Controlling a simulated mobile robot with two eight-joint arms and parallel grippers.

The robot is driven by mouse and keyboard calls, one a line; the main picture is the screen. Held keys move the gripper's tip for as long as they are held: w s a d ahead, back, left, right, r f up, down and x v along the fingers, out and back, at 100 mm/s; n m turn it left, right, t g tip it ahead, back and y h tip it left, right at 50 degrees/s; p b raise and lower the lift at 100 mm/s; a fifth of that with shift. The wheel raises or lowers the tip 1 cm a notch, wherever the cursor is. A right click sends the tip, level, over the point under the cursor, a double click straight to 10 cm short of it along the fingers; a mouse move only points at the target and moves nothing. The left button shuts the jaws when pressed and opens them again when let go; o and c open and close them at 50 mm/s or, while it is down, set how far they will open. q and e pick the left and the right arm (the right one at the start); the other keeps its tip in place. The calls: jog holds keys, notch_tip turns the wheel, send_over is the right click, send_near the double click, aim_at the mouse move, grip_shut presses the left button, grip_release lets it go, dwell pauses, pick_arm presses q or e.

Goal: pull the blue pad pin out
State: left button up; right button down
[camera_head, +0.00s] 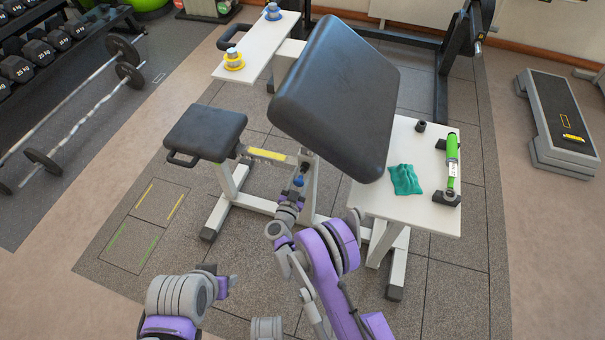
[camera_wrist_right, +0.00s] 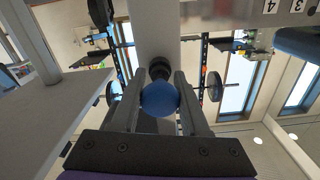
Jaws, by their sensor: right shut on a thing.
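The blue pad pin (camera_head: 299,180) sits below the tilted black pad (camera_head: 338,92) of the bench, at the bench's post. In the right wrist view its round blue knob (camera_wrist_right: 160,99) lies between my fingers, with a dark collar behind it against the pale post. My right gripper (camera_wrist_right: 160,106) is shut on the knob; in the head view the right gripper (camera_head: 297,189) reaches up to the pin from below. My left gripper (camera_head: 222,286) is at the lower left, away from the bench; its fingers are too small to judge.
A white side table (camera_head: 425,212) at right holds a teal cloth (camera_head: 405,179), a green-and-white cylinder (camera_head: 452,160) on dark supports and a small dark cup (camera_head: 420,126). A black seat (camera_head: 206,132) stands left. A white shelf (camera_head: 250,57) holds yellow and blue items.

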jog(key=shift+s, duration=0.15)
jog(key=shift+c, duration=2)
grip_release()
jog(key=shift+s+a, duration=0.1)
jog(key=v, duration=1)
jog(key=shift+s+p, duration=0.3)
jog(key=shift+p, duration=0.15)
jog(key=shift+a, duration=0.1)
